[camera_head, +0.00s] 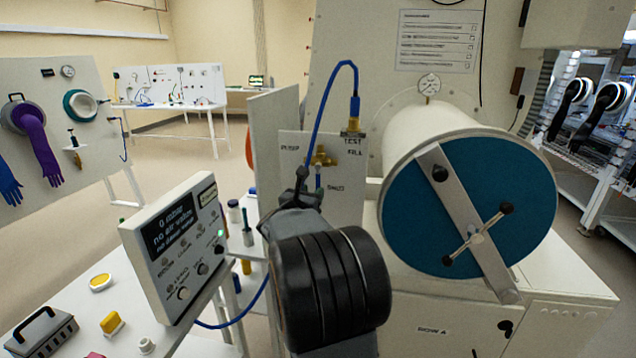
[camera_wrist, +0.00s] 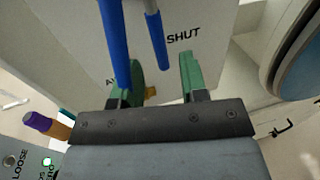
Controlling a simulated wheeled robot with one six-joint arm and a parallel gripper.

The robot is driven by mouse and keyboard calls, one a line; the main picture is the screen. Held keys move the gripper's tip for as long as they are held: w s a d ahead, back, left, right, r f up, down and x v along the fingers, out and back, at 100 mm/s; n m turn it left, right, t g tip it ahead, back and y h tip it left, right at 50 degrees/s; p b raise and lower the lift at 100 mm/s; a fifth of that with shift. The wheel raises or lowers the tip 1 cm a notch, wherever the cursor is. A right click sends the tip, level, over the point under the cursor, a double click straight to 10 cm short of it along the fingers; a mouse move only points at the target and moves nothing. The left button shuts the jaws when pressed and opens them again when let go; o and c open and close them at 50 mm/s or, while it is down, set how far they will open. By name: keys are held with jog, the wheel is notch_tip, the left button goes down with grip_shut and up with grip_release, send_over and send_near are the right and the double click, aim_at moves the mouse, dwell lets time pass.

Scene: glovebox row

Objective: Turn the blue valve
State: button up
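A white panel with brass fittings (camera_head: 322,157) stands behind my arm in the head view. A small blue handle (camera_head: 318,177) hangs below the brass, probably the blue valve. In the wrist view two blue bars reach down from the top: a thick one (camera_wrist: 114,40) beside my left finger, and a thinner one (camera_wrist: 156,35) ending above the gap between the fingers. I cannot tell which is the valve handle and which is hose. My gripper (camera_wrist: 163,78) has green fingers spread apart, with nothing held between them. Its fingertips are near the panel marked SHUT.
A blue hose (camera_head: 326,92) arches over the panel. A large white cylinder with a teal door (camera_head: 412,212) and clamp bar stands at the right. A display box (camera_head: 172,225) stands on the table at the left. A purple and orange item (camera_wrist: 48,125) shows in the wrist view.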

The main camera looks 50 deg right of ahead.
aim_at(317, 187)
jog(key=shift+p+x, duration=0.6)
jog(key=shift+x, duration=1.95)
jog(key=shift+c, duration=0.4)
grip_shut()
